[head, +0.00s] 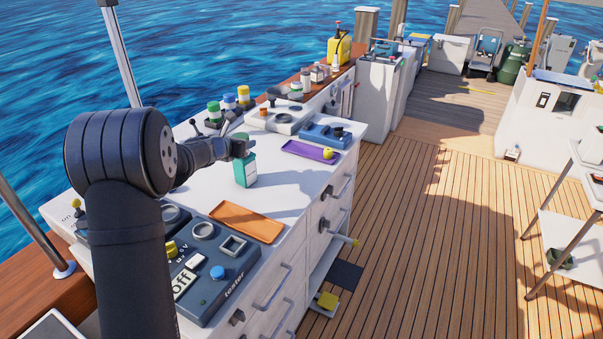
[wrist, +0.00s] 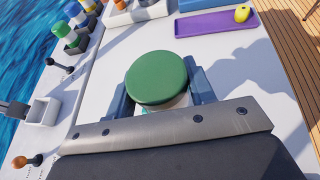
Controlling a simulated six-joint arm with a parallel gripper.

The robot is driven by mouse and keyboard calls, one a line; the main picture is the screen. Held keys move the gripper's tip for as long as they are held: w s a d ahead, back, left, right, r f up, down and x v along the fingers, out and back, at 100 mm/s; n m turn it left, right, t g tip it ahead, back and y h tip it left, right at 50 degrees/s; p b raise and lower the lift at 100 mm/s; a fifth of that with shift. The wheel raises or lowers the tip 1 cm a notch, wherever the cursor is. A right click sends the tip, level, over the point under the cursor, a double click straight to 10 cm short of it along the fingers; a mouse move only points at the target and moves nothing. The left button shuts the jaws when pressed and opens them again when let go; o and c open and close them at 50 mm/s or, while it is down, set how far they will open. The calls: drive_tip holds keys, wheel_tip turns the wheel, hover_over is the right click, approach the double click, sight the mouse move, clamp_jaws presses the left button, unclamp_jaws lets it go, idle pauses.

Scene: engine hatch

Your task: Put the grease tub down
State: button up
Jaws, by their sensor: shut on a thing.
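The grease tub (head: 246,170) is teal-green with a pale label, and it is upright over the middle of the white counter top (head: 299,177). In the wrist view its round green lid (wrist: 157,78) shows between the two jaws, and the lid hides most of its body. My gripper (head: 240,147) is shut on the tub near its top; it also shows in the wrist view (wrist: 160,88). I cannot tell whether the tub's base touches the counter.
An orange tray (head: 246,222) and a tester box (head: 212,275) lie on the near side. A purple tray (head: 308,151) with a yellow item (head: 327,154) lies beyond. Several colour-capped bottles stand at the counter's back left. The white surface around the tub is clear.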

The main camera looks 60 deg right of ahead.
drive_tip(key=s+d+m+g, duration=0.1)
drive_tip(key=s+d, duration=0.3)
drive_tip(key=s, duration=0.4)
drive_tip(key=s+d+f+m+g, duration=0.1)
drive_tip(key=s+d, duration=0.3)
drive_tip(key=s, duration=0.4)
drive_tip(key=s+d+m+g, duration=0.1)
drive_tip(key=s+d, duration=0.4)
drive_tip(key=s, duration=0.3)
drive_tip(key=w+f, duration=0.2)
drive_tip(key=w, duration=0.1)
drive_tip(key=w+d+f, duration=0.1)
drive_tip(key=w+f, duration=0.1)
drive_tip(key=w, duration=0.2)
drive_tip(key=w+d+f, duration=0.1)
drive_tip(key=w+f, duration=0.2)
drive_tip(key=shift+w+d+f, duration=0.1)
drive_tip(key=shift+w, duration=0.1)
drive_tip(key=shift+w+f, duration=0.1)
drive_tip(key=shift+f, duration=1.95)
drive_tip(key=shift+f, duration=0.15)
drive_tip(key=o, duration=1.1)
